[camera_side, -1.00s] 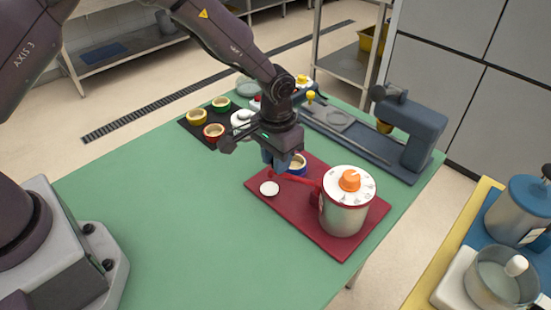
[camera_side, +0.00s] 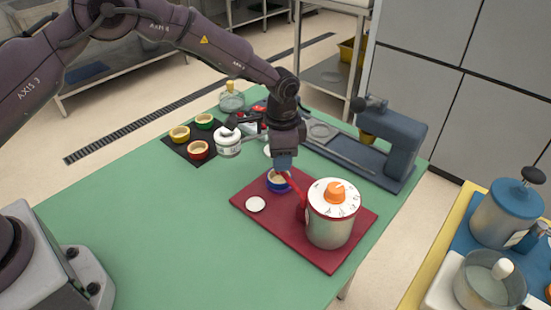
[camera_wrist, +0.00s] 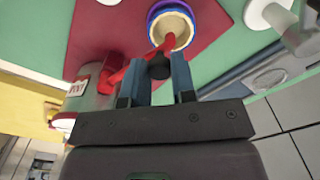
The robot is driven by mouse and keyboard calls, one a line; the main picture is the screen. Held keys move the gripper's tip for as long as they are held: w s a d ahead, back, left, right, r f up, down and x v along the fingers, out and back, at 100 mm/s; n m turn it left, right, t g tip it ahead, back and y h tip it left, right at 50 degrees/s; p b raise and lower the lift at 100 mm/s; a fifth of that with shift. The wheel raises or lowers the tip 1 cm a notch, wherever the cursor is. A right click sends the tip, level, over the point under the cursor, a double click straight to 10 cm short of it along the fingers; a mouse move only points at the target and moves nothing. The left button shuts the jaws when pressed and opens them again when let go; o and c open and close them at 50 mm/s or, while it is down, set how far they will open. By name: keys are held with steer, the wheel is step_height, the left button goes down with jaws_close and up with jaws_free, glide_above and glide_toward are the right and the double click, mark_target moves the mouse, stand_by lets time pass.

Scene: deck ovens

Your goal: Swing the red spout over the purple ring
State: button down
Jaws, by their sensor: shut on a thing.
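The red spout (camera_side: 296,188) sticks out from a steel pot (camera_side: 330,228) with a white dial and an orange knob. In the wrist view the spout (camera_wrist: 140,67) reaches to the ring, and its tip overlaps the near rim. The ring (camera_side: 279,187) looks blue in the side view; in the wrist view it (camera_wrist: 153,12) is purple and blue around a tan centre. My gripper (camera_side: 284,168) is low beside the ring. Its blue fingers (camera_wrist: 160,80) are shut on the spout's black knob (camera_wrist: 159,66). The spout tip's height above the ring is unclear.
Pot and ring stand on a dark red board (camera_side: 245,190) with a white disc (camera_side: 255,204). A white jar (camera_side: 228,143) and a black mat (camera_side: 180,152) with several coloured rings lie behind left. A blue-grey press (camera_side: 400,140) stands behind right. The green table's front left is clear.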

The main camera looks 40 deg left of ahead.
steer(key=shift+w+d+m, duration=0.1)
steer(key=shift+w+m, duration=0.2)
steer(key=c, duration=0.9)
jaws_free()
steer(key=shift+c, duration=0.2)
step_height(320, 180, up, 13)
